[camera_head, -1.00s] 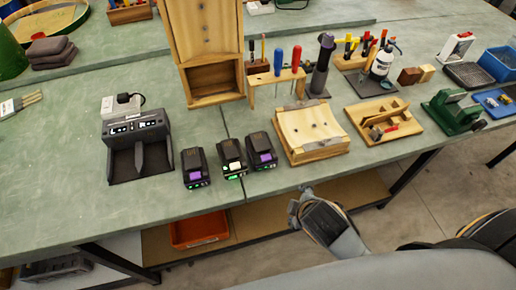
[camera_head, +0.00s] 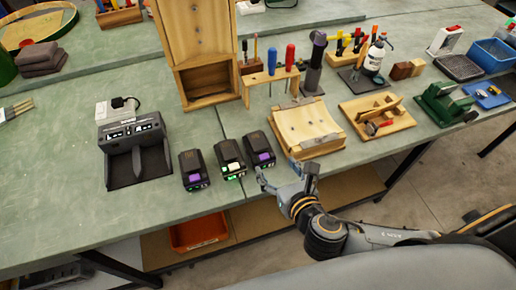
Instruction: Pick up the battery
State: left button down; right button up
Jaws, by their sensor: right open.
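Several black parts stand on the green bench; three are batteries in a row at its front edge. The left battery (camera_head: 194,170) and the right battery (camera_head: 258,149) have purple fronts. The middle battery (camera_head: 230,158) has a pale front with a green light. My right gripper (camera_head: 286,176) is open and empty at the bench's front edge, just in front of and to the right of the right battery. One finger is close to that battery; whether it touches cannot be told. My left gripper is not in view.
A black charger (camera_head: 135,155) stands left of the batteries. A curved wooden block (camera_head: 308,128) sits close behind my right gripper. A tool rack, a wooden plane and a green vise (camera_head: 447,104) stand further right. The bench front at left is clear.

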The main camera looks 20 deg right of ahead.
aim_at(259, 144)
jog(key=x, duration=0.8)
jog(key=shift+w+p, duration=0.2)
jog(key=shift+p, duration=0.2)
jog(key=shift+p+x, duration=0.45)
jog(key=shift+x, duration=2.25)
jog(key=shift+a+f, duration=0.1)
jog(key=shift+f, duration=0.05)
jog(key=shift+s, duration=0.1)
jog(key=c, duration=1.2)
